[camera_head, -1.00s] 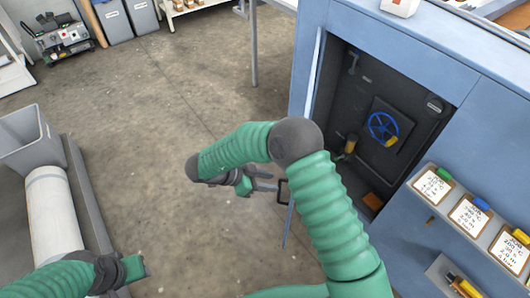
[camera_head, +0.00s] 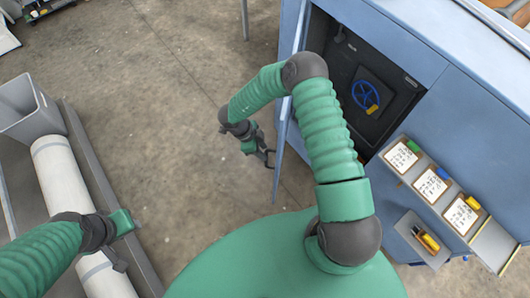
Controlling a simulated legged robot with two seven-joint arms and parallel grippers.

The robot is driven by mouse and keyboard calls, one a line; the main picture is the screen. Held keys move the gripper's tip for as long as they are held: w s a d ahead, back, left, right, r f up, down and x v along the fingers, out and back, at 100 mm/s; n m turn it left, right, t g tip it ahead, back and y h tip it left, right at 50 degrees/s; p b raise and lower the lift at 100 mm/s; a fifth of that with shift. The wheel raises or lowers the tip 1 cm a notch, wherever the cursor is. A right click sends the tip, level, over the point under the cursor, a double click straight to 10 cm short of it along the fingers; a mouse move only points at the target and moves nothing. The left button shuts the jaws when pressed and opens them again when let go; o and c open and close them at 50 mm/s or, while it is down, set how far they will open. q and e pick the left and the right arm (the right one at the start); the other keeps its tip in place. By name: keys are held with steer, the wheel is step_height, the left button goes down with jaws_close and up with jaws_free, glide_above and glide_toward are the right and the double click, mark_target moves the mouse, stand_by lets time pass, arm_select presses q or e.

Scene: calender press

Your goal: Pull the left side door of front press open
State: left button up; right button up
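The blue front press (camera_head: 400,45) stands at the right with its side opening showing a dark interior. Its left side door (camera_head: 283,130) is swung outward and shows nearly edge-on as a thin blue panel. My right gripper (camera_head: 268,157) is at the outer, left face of the door, close to its free lower edge. Dark parts of gripper and door handle overlap there, so I cannot tell whether the fingers hold the handle. My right arm hides part of the opening. My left gripper (camera_head: 130,222) is at the lower left, away from the press; its fingers are unclear.
A blue valve wheel (camera_head: 366,95) is inside the press. Label cards (camera_head: 432,184) and a yellow-handled tool (camera_head: 427,240) are on its front. A grey bin (camera_head: 28,110) and a white roll (camera_head: 62,180) lie at the left. The middle floor (camera_head: 170,120) is clear.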

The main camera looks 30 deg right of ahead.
steer(key=x, duration=0.3)
steer(key=shift+d+f, duration=0.1)
steer(key=shift+d, duration=0.25)
steer(key=shift+s+f, duration=0.1)
steer(key=shift+f, duration=0.2)
steer(key=shift+a+r, duration=0.1)
steer(key=shift+a, duration=0.55)
steer(key=shift+c, duration=0.8)
steer(key=shift+d, duration=0.2)
steer(key=c, duration=0.5)
steer(key=shift+d, duration=0.25)
jaws_close()
arm_select(q)
steer(key=shift+a+r, duration=0.2)
steer(key=shift+a, duration=0.05)
arm_select(e)
steer(key=shift+a, duration=0.15)
arm_select(q)
steer(key=shift+d, duration=0.1)
